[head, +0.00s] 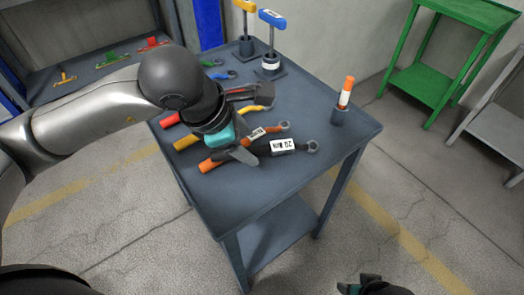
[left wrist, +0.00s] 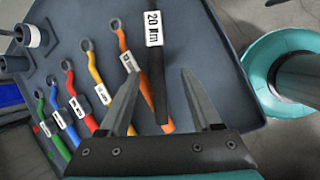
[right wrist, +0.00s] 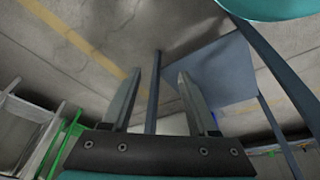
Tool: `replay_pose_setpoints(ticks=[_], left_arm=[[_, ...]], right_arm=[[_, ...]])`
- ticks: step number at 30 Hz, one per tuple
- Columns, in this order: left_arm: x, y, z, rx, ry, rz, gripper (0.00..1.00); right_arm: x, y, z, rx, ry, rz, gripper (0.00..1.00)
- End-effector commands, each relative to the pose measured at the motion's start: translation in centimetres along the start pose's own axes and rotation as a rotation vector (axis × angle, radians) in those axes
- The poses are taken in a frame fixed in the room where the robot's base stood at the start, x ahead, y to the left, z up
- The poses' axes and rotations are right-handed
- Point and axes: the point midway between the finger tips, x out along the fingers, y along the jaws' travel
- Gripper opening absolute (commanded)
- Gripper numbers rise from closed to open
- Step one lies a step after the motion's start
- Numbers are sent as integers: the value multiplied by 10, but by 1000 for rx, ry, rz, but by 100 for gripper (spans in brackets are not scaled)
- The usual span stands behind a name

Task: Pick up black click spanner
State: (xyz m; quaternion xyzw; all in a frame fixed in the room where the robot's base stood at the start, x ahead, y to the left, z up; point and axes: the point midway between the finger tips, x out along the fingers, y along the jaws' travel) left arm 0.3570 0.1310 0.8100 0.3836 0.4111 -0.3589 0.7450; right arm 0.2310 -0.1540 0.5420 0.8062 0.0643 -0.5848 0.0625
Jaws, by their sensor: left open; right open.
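The black click spanner (head: 296,147), with a white "20 Nm" label, lies on the grey table near its front edge, ring end to the right. In the left wrist view its black handle (left wrist: 156,85) runs between the two fingers of my left gripper (left wrist: 160,72). In the head view my left gripper (head: 246,154) is over the handle end and hides part of it. Its fingers are open; I cannot tell whether they touch the handle. My right gripper (head: 362,286) is open and empty, low in front of the table; its fingers show in the right wrist view (right wrist: 159,71).
An orange spanner (left wrist: 125,50) lies close beside the black one, with yellow (left wrist: 95,72), red and other spanners beyond. Screwdrivers in holders (head: 271,66) stand at the back, another (head: 340,112) at the right. The table's right front area is clear.

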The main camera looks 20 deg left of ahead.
Motion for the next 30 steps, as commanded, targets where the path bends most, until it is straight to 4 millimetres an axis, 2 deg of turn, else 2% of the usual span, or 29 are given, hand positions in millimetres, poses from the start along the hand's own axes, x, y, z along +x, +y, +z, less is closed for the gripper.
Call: replay_pose_setpoints(ticks=[5,16,27,30], left_arm=[[10,0,2,0,-2,-1,65],[49,4,7,-1,1,-1,65],[53,4,8,0,0,0,65],[53,4,8,0,0,0,54]], right_arm=[[-6,0,-4,0,11,1,60],[-37,2,-18,2,62,4,60],[-43,2,-20,3,68,5,60],[-43,2,-20,3,68,5,60]])
